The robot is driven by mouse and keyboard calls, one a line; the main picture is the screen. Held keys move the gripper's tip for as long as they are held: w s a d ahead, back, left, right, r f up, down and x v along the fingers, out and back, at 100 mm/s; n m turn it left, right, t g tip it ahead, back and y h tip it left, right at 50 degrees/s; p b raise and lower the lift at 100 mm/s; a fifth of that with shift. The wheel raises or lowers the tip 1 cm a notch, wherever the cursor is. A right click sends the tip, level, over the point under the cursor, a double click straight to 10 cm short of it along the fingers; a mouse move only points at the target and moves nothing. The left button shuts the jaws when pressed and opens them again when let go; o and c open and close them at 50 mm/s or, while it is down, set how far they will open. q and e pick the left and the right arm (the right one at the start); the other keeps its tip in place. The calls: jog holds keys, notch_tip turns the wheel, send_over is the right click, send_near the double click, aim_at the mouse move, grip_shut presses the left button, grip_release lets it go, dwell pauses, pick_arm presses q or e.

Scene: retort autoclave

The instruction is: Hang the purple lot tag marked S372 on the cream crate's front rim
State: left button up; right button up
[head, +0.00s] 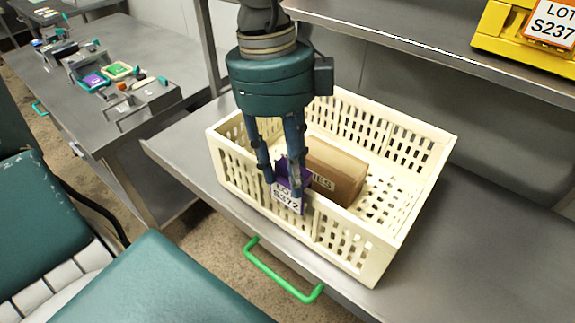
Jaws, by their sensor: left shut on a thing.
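The cream crate (366,246) stands on a grey metal shelf, with slotted walls and an open top. A brown box (337,167) with partly hidden lettering lies inside it. My left gripper (284,190) points down at the crate's front rim and is shut on the purple tag (290,194). The tag's white label reads S372, with its upper line partly covered by a finger. The tag is at the front rim, its label in front of the crate's wall. I cannot tell whether it is hooked over the rim. My right gripper is not in view.
A green handle (283,273) sticks out below the shelf's front edge. A yellow bin (528,38) labelled LOT S237 stands on the upper shelf at right. A side table (62,103) at left holds small trays and other tags. The shelf right of the crate is clear.

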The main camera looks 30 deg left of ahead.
pick_arm(q)
jog(key=shift+a+f, duration=0.1)
jog(key=shift+f, duration=0.25)
jog(key=o, duration=1.2)
